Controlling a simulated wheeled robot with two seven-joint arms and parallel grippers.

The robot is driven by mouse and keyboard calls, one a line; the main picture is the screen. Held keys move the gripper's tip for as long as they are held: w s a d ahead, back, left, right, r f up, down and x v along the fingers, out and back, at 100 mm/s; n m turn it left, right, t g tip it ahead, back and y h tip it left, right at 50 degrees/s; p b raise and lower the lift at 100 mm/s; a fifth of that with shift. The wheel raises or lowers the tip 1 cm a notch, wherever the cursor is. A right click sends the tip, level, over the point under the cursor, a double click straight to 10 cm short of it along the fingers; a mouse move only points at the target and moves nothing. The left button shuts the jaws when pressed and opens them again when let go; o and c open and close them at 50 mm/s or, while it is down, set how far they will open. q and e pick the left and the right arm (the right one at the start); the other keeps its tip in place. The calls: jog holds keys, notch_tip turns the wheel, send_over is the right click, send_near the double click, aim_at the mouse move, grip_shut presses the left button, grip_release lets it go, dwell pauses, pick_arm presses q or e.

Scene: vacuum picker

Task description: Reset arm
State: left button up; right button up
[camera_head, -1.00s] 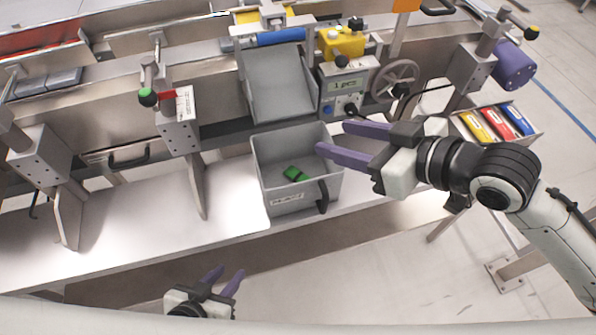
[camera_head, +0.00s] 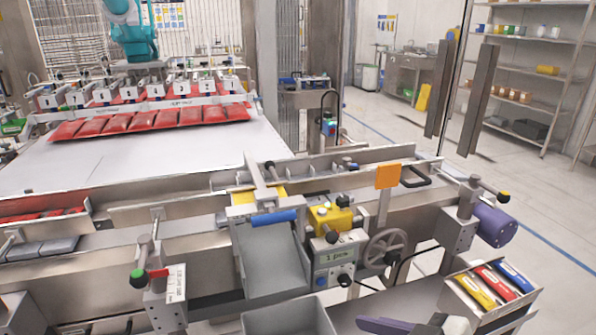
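My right gripper (camera_head: 385,325) shows only in part at the bottom edge of the head view. One purple finger is visible; the rest is cut off, so its opening cannot be judged. The grey bin (camera_head: 290,318) is at the bottom, left of that finger, with only its upper part in view. Its contents are hidden below the frame. My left gripper is out of view.
A machine with a sloped chute (camera_head: 272,262), a display box (camera_head: 340,258) and a handwheel (camera_head: 386,247) stands behind the bin. A box of coloured packets (camera_head: 490,290) is at the right. Red packs (camera_head: 150,118) hang over a white table. Open floor lies right.

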jog(key=s+d+f+m+g+h, duration=0.35)
jog(key=s+d+f, duration=0.25)
jog(key=s+f, duration=0.25)
jog(key=s+d+f+m+g+h, duration=0.2)
jog(key=s+d+f+m+h, duration=0.25)
jog(key=s+d+f, duration=0.35)
jog(key=w+a+f+t+y, duration=0.1)
jog(key=w+a+f+t, duration=0.1)
jog(key=f, duration=0.4)
jog(key=w+a+f+n+t+y, duration=0.1)
jog(key=w+a+f+t, duration=0.1)
jog(key=f, duration=0.5)
jog(key=shift+a+f+t, duration=0.25)
jog(key=shift+a+t, duration=0.6)
jog(key=shift+a, duration=0.3)
jog(key=shift+c, duration=0.4)
